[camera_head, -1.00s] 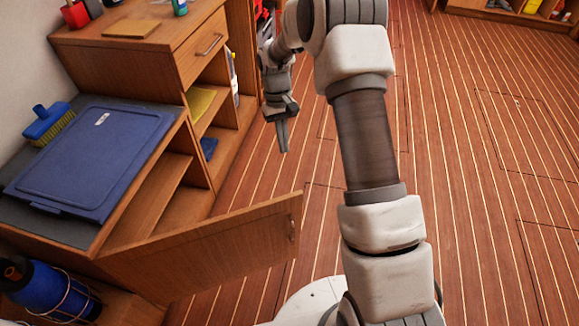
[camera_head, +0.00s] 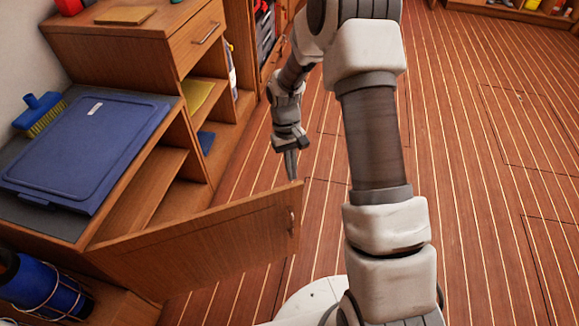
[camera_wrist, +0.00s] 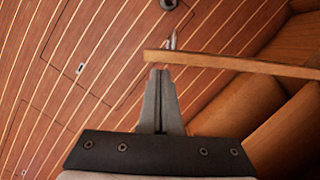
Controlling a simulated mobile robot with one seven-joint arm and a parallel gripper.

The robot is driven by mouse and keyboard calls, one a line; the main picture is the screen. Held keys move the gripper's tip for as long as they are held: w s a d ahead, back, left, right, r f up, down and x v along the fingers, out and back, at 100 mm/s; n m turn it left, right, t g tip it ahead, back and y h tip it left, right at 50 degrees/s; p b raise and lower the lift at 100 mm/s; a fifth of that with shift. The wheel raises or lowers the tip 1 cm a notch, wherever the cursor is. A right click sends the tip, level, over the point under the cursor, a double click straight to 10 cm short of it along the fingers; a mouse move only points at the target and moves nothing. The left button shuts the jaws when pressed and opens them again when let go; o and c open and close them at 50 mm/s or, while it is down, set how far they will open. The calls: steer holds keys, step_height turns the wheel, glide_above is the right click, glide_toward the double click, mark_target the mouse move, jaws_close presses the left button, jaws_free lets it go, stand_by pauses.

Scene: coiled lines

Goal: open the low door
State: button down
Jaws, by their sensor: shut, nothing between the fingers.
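The low door (camera_head: 205,243) of the wooden cabinet stands swung out from its compartment, hinged at the left, with a small metal handle (camera_head: 291,222) near its free edge. In the wrist view the door's top edge (camera_wrist: 235,63) runs in from the right, and the handle (camera_wrist: 173,40) shows just past its free end. My gripper (camera_head: 291,178) points down at the free end of the door, on the cabinet side. Its fingers (camera_wrist: 160,75) are shut and empty, close to the door's end. I cannot tell whether they touch it.
The cabinet's open compartment (camera_head: 150,190) holds a shelf. A blue lid (camera_head: 85,150) and a brush (camera_head: 40,115) lie on top. A drawer unit (camera_head: 130,50) stands behind. The plank floor to the right is clear.

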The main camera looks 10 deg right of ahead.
steer(key=shift+s, duration=0.1)
steer(key=s+d+m, duration=0.1)
steer(key=s, duration=0.6)
steer(key=shift+s+m+p, duration=0.25)
steer(key=shift+m+p, duration=0.05)
steer(key=shift+p, duration=0.15)
